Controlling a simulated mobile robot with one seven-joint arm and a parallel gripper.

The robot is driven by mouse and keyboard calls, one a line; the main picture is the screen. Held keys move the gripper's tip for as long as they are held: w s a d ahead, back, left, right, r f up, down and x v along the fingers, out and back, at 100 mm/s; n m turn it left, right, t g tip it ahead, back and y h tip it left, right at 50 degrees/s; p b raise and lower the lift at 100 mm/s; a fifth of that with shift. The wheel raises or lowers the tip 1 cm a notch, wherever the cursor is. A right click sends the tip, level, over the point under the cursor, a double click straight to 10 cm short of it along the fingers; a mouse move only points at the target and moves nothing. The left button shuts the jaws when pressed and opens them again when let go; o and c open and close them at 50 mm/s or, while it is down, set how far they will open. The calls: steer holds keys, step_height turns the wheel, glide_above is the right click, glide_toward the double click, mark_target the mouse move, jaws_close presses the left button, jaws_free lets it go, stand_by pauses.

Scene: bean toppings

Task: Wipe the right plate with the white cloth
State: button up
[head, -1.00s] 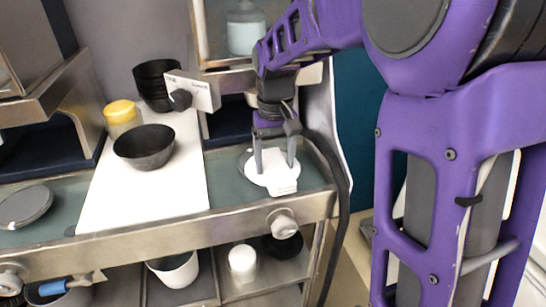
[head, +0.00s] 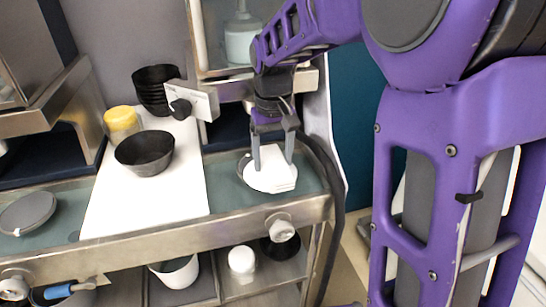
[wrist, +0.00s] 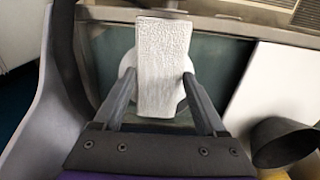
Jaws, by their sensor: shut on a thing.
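The white cloth (head: 272,178) is between the fingers of my gripper (head: 273,164), which is shut on it low over the right end of the counter. In the wrist view the cloth (wrist: 163,65) looks like a textured, flat rectangle. The right plate (head: 243,168) is under the cloth and mostly hidden; a bit of its edge shows at the left. In the wrist view, pale rounded edges of the plate (wrist: 126,65) show beside the cloth. I cannot tell whether the cloth presses on the plate. Another grey plate (head: 28,212) lies at the far left.
A white board (head: 150,205) holds a dark bowl (head: 145,155), a yellow-lidded jar (head: 121,120) and stacked black bowls (head: 155,88). A metal rail (head: 200,227) with knobs edges the counter's front. A black cable hangs right of my gripper.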

steer(key=shift+s+d+r, duration=0.3)
steer(key=shift+s+r, duration=0.05)
steer(key=shift+s, duration=1.15)
steer(key=shift+s+d+r, duration=0.25)
steer(key=shift+s+r, duration=0.1)
steer(key=shift+s, duration=1.1)
steer(key=shift+s+d+r, duration=0.3)
steer(key=shift+s+r, duration=0.05)
steer(key=shift+s, duration=1.15)
steer(key=shift+w, duration=0.15)
